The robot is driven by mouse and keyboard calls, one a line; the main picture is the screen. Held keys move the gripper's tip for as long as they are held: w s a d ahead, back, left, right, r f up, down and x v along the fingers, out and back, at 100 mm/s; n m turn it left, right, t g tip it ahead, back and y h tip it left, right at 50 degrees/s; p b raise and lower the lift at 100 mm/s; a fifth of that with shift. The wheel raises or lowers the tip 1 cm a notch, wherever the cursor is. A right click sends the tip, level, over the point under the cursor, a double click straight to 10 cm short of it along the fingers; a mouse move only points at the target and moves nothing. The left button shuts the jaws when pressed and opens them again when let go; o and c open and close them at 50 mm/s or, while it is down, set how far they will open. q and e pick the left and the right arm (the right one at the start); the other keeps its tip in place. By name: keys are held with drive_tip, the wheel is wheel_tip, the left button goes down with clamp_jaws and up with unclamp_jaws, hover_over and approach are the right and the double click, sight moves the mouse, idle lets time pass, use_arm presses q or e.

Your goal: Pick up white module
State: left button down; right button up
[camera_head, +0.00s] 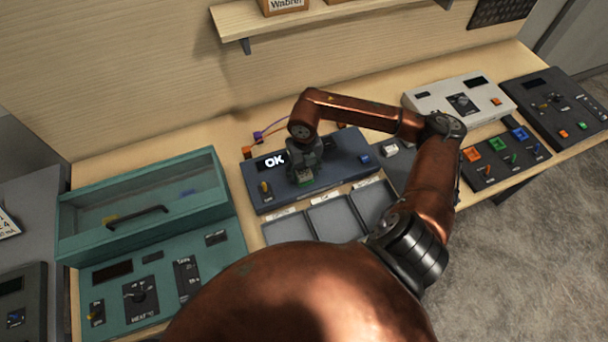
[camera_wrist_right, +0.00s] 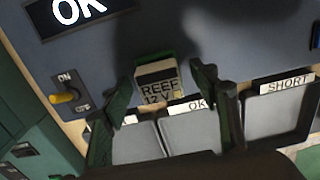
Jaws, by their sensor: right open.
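A small pale module with a green edge and the label "REEF 12V" (camera_wrist_right: 156,88) sits at the front part of the blue-grey console (camera_head: 262,193). In the wrist view it lies between the two fingers of my right gripper (camera_wrist_right: 162,80), which is open, with gaps on both sides. In the head view my right gripper (camera_head: 303,172) is over the console and hides most of that module. A second small white block (camera_head: 390,150) sits on the dark panel to the right of the console. My left gripper is not in view.
The console display reads "OK" (camera_head: 271,162), with a yellow switch (camera_head: 265,190) below it. Grey trays (camera_head: 335,218) with labels lie in front. A teal cabinet (camera_head: 150,205) stands at left, a white device (camera_head: 460,97) at right and a wall shelf (camera_head: 300,18) above.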

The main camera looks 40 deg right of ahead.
drive_tip(key=c, duration=1.3)
